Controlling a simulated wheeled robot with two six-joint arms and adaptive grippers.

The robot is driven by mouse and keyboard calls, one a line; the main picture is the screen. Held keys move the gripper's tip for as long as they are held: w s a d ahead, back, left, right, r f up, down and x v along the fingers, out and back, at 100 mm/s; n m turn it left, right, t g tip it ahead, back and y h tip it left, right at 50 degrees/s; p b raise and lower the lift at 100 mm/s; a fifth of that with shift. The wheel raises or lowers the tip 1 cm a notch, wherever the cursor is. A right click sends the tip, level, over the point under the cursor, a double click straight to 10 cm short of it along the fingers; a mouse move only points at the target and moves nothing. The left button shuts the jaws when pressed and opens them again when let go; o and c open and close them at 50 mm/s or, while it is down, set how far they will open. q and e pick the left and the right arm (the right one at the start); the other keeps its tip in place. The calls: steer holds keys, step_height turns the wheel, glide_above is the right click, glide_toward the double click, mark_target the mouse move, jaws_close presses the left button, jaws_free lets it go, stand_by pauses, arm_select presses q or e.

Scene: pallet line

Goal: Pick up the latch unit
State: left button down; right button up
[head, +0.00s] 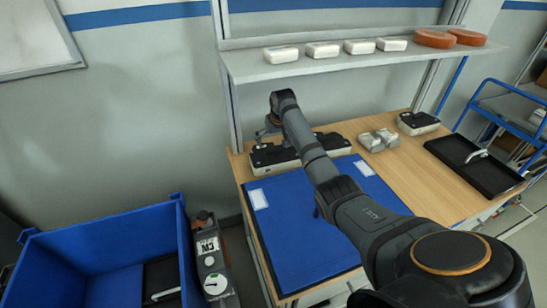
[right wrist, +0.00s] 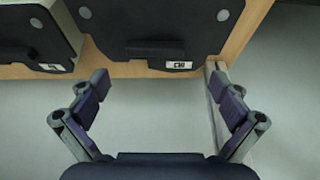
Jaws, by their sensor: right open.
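Black-topped units with pale sides, which look like the latch unit, stand in a row (head: 270,156) at the back left of the table. My right gripper (head: 268,130) is just behind and above the row's left part, partly hidden by its own wrist. In the right wrist view the right gripper (right wrist: 160,88) is open, with nothing between its fingers. A black unit (right wrist: 155,22) with a small white label lies just beyond the fingertips, apart from them. A second black unit (right wrist: 30,30) is to its left. My left gripper is not in view.
A blue mat (head: 290,235) covers the table's front left. Two grey parts (head: 379,140), another black-topped unit (head: 418,122) and a black tray (head: 500,180) with a silver handle-like part stand to the right. A shelf (head: 350,62) hangs above. A blue bin (head: 95,245) is at left.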

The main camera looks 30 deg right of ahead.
mark_target(274, 148)
steer(key=shift+d+f+p, duration=0.15)
steer(key=shift+f+p, duration=0.15)
steer(key=shift+f, duration=0.1)
steer(key=x, duration=0.4)
steer(key=shift+d+f, duration=0.2)
steer(key=shift+s+r, duration=0.1)
steer(key=shift+s, duration=0.05)
steer(key=c, duration=1.9)
